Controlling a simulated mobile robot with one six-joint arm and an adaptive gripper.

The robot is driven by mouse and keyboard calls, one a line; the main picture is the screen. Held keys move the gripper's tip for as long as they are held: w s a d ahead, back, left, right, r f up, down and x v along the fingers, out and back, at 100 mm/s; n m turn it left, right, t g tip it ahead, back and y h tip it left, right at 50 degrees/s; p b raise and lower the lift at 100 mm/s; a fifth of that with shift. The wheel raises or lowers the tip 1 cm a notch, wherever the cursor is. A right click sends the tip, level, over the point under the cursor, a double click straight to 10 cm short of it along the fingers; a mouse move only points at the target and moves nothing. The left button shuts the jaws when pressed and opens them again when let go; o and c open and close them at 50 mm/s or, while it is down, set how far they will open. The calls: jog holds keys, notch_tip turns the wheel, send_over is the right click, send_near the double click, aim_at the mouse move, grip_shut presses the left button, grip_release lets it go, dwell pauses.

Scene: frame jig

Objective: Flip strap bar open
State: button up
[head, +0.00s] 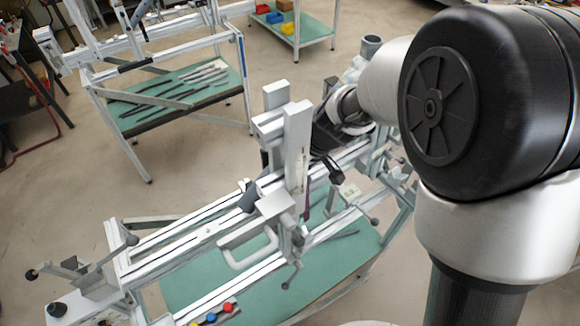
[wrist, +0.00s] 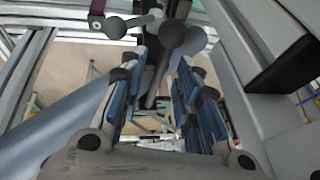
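The frame jig (head: 205,232) stands in the middle of the head view, with long pale rails and an upright grey block and bar (head: 297,140) on it. I cannot tell for sure which part is the strap bar. My gripper (wrist: 158,75) shows in the wrist view with its blue-padded fingers apart. A dark bar (wrist: 152,88) and a grey ball knob (wrist: 181,38) show at and beyond the gap between the fingertips; contact cannot be told. Another ball knob (wrist: 115,27) is up and left. In the head view my gripper is largely hidden behind the upright parts.
A grey handle (head: 250,250) and ball-ended levers (head: 132,240) stick out from the jig. Green shelving (head: 340,260) lies below. A second frame cart (head: 180,95) stands behind left, a shelf with bins (head: 290,25) at the back. Floor between is clear.

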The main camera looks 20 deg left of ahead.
jog(key=shift+c, duration=0.5)
grip_shut()
